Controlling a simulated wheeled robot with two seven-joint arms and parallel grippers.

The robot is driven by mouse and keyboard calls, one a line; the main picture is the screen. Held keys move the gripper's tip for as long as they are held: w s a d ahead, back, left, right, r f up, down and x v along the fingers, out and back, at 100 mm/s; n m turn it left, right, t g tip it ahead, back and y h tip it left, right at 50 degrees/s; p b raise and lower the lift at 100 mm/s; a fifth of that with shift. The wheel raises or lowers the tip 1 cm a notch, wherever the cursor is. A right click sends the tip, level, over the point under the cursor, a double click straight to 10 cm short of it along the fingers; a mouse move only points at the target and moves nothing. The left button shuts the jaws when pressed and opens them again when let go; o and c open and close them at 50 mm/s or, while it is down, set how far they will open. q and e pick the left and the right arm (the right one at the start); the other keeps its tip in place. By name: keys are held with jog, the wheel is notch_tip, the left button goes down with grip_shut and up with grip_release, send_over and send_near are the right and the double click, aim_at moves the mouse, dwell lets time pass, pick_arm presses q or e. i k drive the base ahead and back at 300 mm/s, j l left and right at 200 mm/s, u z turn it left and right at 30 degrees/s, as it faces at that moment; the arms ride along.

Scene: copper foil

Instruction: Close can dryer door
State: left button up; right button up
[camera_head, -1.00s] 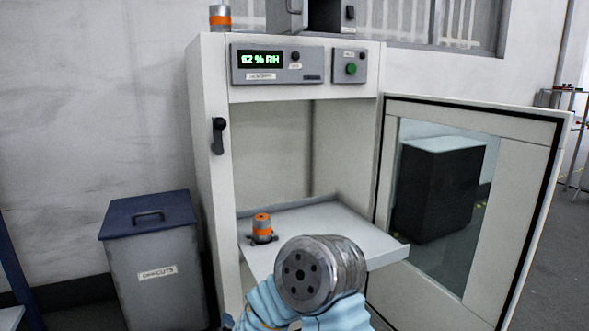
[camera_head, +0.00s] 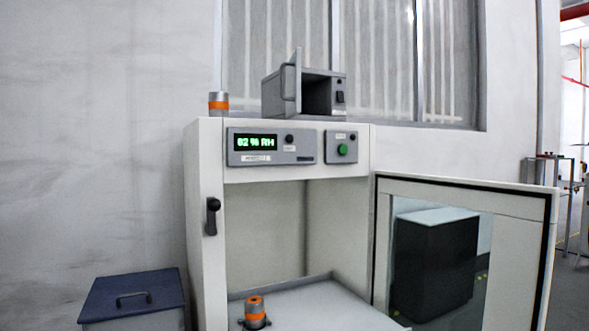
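A black latch handle (camera_head: 212,215) is on the cabinet's left front edge. Inside, a pale shelf (camera_head: 330,305) holds a small orange and grey can-like object (camera_head: 255,314). The lower part of the cabinet and door is cut off by the frame. Neither of my grippers is in view.
A grey open-fronted box (camera_head: 300,92) and an orange-banded cylinder (camera_head: 218,103) stand on top of the dryer. A blue-lidded bin (camera_head: 130,297) is at the lower left. Metal racks (camera_head: 572,190) stand far right, beyond the door.

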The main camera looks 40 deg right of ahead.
aim_at(293, 98)
jog(key=i+j+z, duration=0.1)
jog(key=z, duration=0.4)
jog(key=i+j+z, duration=0.1)
jog(key=z, duration=0.4)
